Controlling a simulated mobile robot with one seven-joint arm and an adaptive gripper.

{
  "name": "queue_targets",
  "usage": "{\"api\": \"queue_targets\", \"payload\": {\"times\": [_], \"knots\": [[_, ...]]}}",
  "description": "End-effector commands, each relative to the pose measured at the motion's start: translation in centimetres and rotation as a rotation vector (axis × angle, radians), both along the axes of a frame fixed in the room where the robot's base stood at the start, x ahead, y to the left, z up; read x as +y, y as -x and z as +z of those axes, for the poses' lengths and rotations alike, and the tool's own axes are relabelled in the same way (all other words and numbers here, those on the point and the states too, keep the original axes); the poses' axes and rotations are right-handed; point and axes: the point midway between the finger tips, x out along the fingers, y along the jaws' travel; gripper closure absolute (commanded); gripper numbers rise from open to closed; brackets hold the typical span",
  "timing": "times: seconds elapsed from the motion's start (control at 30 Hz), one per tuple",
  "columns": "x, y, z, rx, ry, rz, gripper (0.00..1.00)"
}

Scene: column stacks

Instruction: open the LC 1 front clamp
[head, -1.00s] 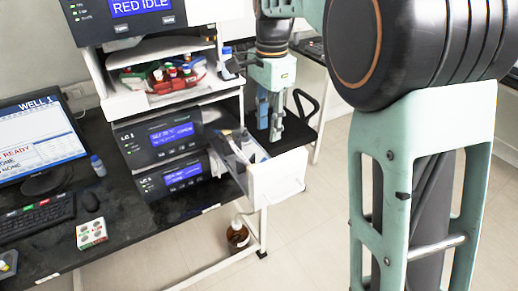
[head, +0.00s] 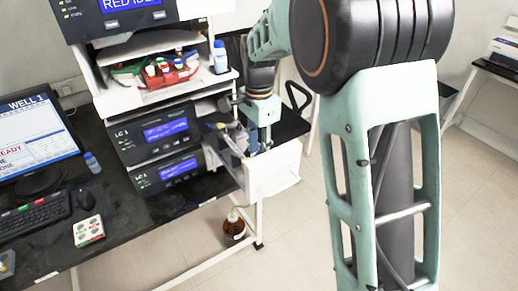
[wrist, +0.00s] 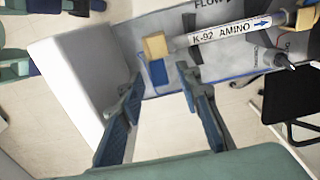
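My gripper (wrist: 161,76) is open and empty, its two blue-padded fingers spread. In the head view my gripper (head: 256,142) is over the open drawer. In the wrist view a white column (wrist: 232,33) labelled K-92 AMINO lies with a flow arrow pointing right. A tan block (wrist: 155,45) sits at its left end, just beyond my fingertips, with a blue piece (wrist: 158,71) below it between them. I cannot tell which part is the clamp lever, or whether it is open. The LC 1 unit (head: 153,133) stands left of the drawer.
The drawer's white front panel (head: 272,172) juts past the bench edge; it also shows at the left of the wrist view (wrist: 75,80). A second unit (head: 163,172) sits below. A blue-capped bottle (head: 220,58) stands on the shelf above. A brown bottle (head: 234,228) is underneath.

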Motion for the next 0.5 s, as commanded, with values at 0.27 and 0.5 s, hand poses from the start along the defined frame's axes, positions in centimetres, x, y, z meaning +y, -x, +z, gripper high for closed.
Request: {"api": "queue_targets", "payload": {"times": [0.27, 0.5], "knots": [[0.0, 0.0, -0.13, 0.0, 0.0, 0.0, 0.69], [0.01, 0.01, -0.11, 0.0, 0.0, 0.0, 0.96]]}}
